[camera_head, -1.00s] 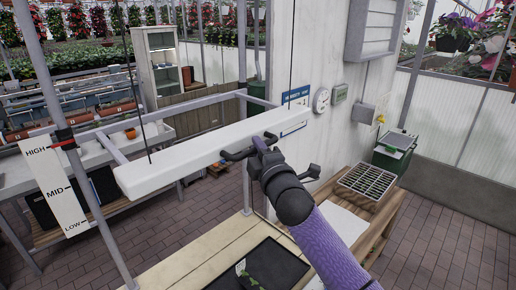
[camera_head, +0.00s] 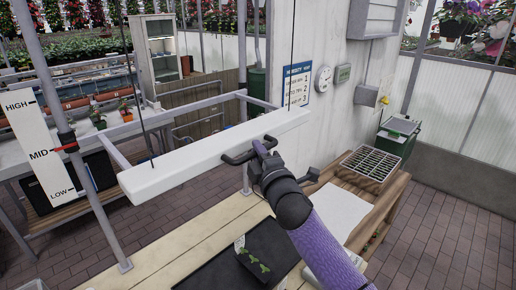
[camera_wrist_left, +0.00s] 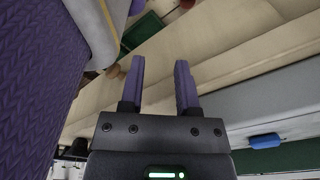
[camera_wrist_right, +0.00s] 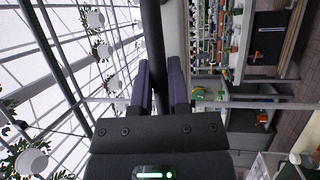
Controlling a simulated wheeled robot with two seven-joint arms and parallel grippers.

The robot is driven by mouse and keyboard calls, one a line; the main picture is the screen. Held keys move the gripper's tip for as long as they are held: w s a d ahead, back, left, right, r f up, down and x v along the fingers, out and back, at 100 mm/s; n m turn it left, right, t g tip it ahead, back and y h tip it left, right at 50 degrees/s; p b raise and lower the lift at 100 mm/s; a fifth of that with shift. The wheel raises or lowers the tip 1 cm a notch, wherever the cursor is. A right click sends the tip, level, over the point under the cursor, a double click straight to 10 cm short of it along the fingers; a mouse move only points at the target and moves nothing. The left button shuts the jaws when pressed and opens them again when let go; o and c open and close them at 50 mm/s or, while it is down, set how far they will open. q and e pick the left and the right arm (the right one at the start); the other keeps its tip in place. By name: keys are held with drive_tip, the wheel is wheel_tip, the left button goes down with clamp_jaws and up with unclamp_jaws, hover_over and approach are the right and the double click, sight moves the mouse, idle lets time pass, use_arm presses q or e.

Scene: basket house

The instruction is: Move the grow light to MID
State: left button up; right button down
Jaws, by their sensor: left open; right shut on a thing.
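The grow light (camera_head: 215,153) is a long white bar hung on thin dark cables above the bench (camera_head: 165,245). My right gripper (camera_head: 250,152) is shut on the dark handle at the bar's near side; the right wrist view shows the dark handle bar (camera_wrist_right: 152,45) between the fingers. A white scale board (camera_head: 38,145) reads HIGH, MID and LOW. The red pointer (camera_head: 68,148) on the post is level with the MID mark. My left gripper (camera_wrist_left: 160,80) is open and empty in the left wrist view, and is outside the head view.
A black tray (camera_head: 245,262) with a small seedling lies on the bench below the light. A grey post (camera_head: 92,190) and frame stand at the left.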

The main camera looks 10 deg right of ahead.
drive_tip(key=c, duration=0.6)
unclamp_jaws()
drive_tip(key=v, duration=1)
